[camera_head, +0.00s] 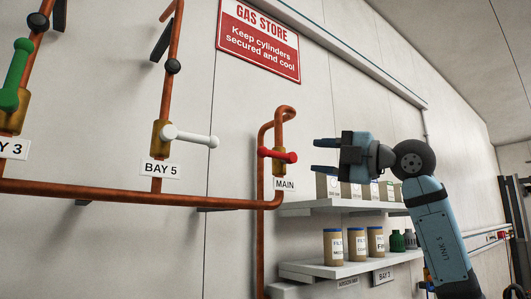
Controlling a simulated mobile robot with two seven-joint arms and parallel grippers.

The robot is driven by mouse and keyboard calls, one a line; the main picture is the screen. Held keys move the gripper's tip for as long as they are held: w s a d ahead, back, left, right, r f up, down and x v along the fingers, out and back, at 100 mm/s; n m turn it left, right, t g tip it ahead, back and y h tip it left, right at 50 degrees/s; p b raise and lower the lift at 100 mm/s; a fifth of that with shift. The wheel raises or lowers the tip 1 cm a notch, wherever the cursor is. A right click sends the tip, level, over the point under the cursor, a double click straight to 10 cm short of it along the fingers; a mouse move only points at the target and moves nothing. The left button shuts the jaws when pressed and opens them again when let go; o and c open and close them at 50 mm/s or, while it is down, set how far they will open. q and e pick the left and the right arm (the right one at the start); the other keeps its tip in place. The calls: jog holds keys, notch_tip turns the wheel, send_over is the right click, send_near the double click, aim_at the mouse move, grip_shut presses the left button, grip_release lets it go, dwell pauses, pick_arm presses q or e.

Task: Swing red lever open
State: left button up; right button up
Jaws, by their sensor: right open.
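The red lever (281,155) sits on a brass valve body on the copper pipe, above the MAIN label (285,184). It lies across the pipe, roughly level. My right gripper (326,156) is open and empty, to the right of the lever, with its fingers pointing left toward it. A gap shows between the fingertips and the lever in the picture; the depth between them is hard to judge. My left gripper is not in view.
A white lever (190,136) above the BAY 5 label and a green lever (16,75) above BAY 3 stand on pipes to the left. A copper pipe (120,192) runs along the wall. Shelves (345,267) with jars and boxes are behind my right arm.

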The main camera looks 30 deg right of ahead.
aim_at(274, 154)
jog(key=p+x, duration=0.3)
jog(key=x, duration=0.7)
jog(key=shift+w+a+r+p, duration=0.2)
jog(key=shift+a+p, duration=0.05)
jog(key=shift+p, duration=0.1)
jog(key=shift+w+a, duration=0.25)
jog(key=shift+w, duration=0.25)
jog(key=shift+w+a, duration=0.1)
jog(key=shift+w, duration=0.1)
